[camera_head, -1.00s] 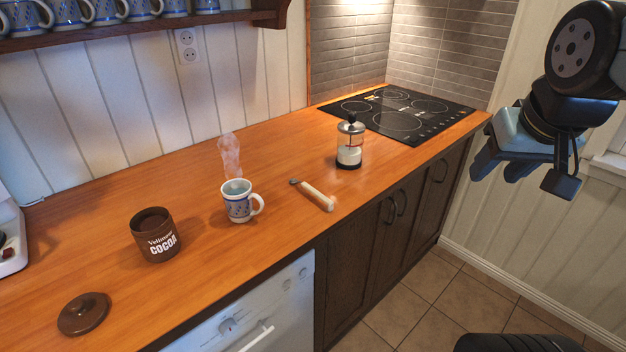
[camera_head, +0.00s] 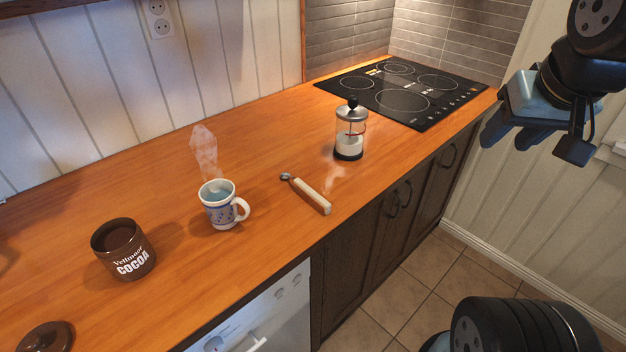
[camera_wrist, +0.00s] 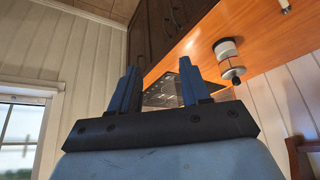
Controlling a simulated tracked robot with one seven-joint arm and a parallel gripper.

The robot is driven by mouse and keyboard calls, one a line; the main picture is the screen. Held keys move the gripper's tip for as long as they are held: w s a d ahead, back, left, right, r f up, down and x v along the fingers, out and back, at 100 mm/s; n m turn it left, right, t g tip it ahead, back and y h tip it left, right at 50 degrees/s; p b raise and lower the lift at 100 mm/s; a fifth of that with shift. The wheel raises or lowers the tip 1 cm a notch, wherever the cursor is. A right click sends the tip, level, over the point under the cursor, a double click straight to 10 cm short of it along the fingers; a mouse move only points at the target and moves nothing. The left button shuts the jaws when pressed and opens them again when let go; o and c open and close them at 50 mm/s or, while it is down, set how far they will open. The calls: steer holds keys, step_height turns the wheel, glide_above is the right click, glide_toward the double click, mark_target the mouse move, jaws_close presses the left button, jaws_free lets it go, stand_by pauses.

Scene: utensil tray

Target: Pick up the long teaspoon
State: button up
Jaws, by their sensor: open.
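The long teaspoon (camera_head: 312,197) lies on the wooden counter (camera_head: 265,150) near its front edge. It has a pale handle pointing toward the edge and a small metal bowl at the far left end. My gripper (camera_head: 508,140) hangs in the air at the upper right, well apart from the teaspoon and out past the counter's front edge. In the wrist view my gripper (camera_wrist: 160,90) shows two blue fingers spread apart with nothing between them.
A steaming blue-and-white mug (camera_head: 220,205) stands left of the teaspoon. A glass press jar (camera_head: 350,135) stands behind it, to the right. A cocoa tin (camera_head: 125,250) and a brown lid (camera_head: 45,338) are at left. A black hob (camera_head: 400,95) lies at the back right.

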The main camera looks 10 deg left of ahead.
steer(key=w+a+n+g, duration=0.2)
steer(key=w+a, duration=0.4)
steer(key=n+g, duration=0.4)
steer(key=n, duration=0.3)
glide_above(309, 189)
step_height(309, 189, down, 9)
steer(key=f, duration=0.8)
steer(key=shift+w+d, duration=0.2)
steer(key=shift+w, duration=0.1)
steer(key=f, duration=0.4)
steer(key=shift+s+a+f, duration=0.15)
steer(key=shift+s+a, duration=0.1)
steer(key=shift+s, duration=0.1)
steer(key=shift+f, duration=0.6)
jaws_close()
